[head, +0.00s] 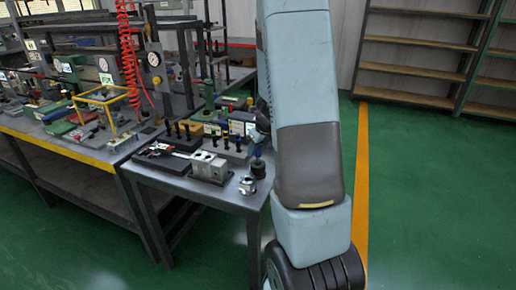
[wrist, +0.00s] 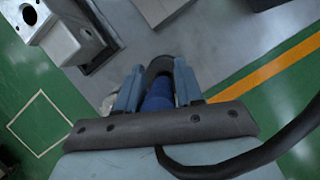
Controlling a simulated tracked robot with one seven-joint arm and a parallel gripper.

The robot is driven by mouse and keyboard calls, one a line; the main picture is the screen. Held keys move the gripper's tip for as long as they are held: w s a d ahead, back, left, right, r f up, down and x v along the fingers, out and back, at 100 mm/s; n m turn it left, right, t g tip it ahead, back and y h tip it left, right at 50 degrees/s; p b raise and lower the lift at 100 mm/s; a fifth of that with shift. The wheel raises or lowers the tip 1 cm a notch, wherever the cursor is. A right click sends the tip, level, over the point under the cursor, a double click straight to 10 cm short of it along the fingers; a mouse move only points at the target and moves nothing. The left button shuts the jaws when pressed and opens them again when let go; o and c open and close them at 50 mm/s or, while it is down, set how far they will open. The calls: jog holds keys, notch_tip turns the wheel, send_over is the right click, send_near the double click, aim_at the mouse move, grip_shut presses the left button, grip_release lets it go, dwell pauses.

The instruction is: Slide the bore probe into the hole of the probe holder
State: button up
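In the wrist view my gripper (wrist: 160,84) has its two fingers on either side of a blue cylindrical part, which I take to be the bore probe (wrist: 158,98). The fingers appear to press on both its sides. A dark curved part shows just past the fingertips. In the head view my gripper (head: 260,136) is mostly behind my arm, over the right end of the small table, with a dark round piece (head: 258,169) below it. A grey block with round holes (head: 210,167), perhaps the probe holder, stands to the left; a holed grey block (wrist: 72,42) shows at the wrist view's upper left.
A shiny metal part (head: 247,186) sits at the table's front right corner. A cluttered workbench (head: 75,150) adjoins on the left. The floor to the right is clear.

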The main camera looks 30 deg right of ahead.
jog(key=o, duration=0.3)
jog(key=shift+o, duration=0.2)
jog(key=shift+r, duration=0.15)
jog(key=a+v, duration=0.1)
jog(key=v, duration=1.1)
jog(key=s+a+r+n, duration=1.05)
jog(key=a+n, duration=0.25)
jog(key=n, duration=0.5)
jog(key=s+a+r+n, duration=0.2)
jog(key=s+n, duration=0.3)
jog(key=n, duration=0.2)
jog(key=s+a+r+n+t+h, duration=0.1)
jog(key=s+a+n, duration=0.1)
jog(key=s+n, duration=0.4)
jog(key=n, duration=0.2)
jog(key=shift+s+a+r+n, duration=0.25)
jog(key=shift+a+r+n, duration=0.05)
jog(key=shift+a+r, duration=0.05)
